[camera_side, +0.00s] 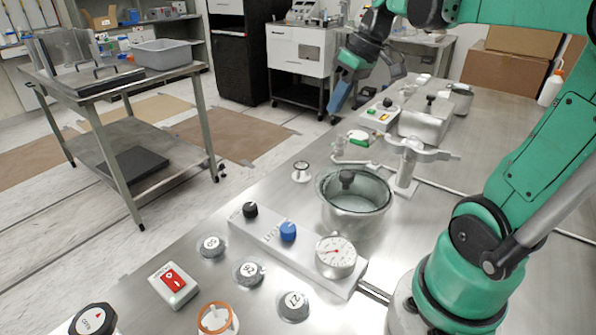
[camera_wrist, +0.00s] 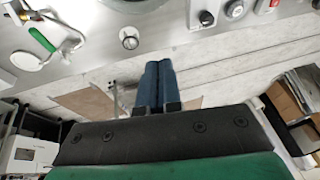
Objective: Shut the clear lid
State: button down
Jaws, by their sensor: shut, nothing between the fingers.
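A round clear lid (camera_side: 372,192) with a black knob is at the top of a metal pot (camera_side: 357,222) in the middle of the steel bench in the side view. I cannot tell whether its rim sits fully flat on the pot. My gripper (camera_side: 338,100) is up beyond the far left edge of the bench, well away from the lid, its blue fingers pointing down. In the wrist view my gripper (camera_wrist: 158,72) shows its two blue fingers together with nothing between them. The lid cannot be made out for certain in the wrist view.
A long panel (camera_side: 270,240) with a black knob, a blue knob and a dial gauge (camera_side: 336,252) lies in front of the pot. A clamp stand (camera_side: 407,170) rises just behind it. A green-handled valve (camera_side: 359,138) is nearby. A steel cart (camera_side: 115,90) stands left.

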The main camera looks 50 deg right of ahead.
aim_at(343, 175)
jog(key=shift+h, duration=0.9)
jog(key=a+f, duration=0.1)
jog(key=f, duration=0.2)
jog(key=w+a+f, duration=0.1)
jog(key=f, duration=0.2)
jog(key=a+f, duration=0.1)
jog(key=f, duration=0.2)
jog(key=shift+w+a+f, duration=0.1)
jog(key=shift+w+f, duration=0.1)
jog(key=shift+w, duration=0.1)
jog(key=shift+s+f, duration=0.25)
jog(key=shift+s, duration=0.75)
jog(key=shift+s+f, duration=0.15)
jog(key=shift+s, duration=0.85)
jog(key=shift+s+a, duration=0.15)
jog(key=shift+s, duration=0.7)
jog(key=shift+w, duration=0.1)
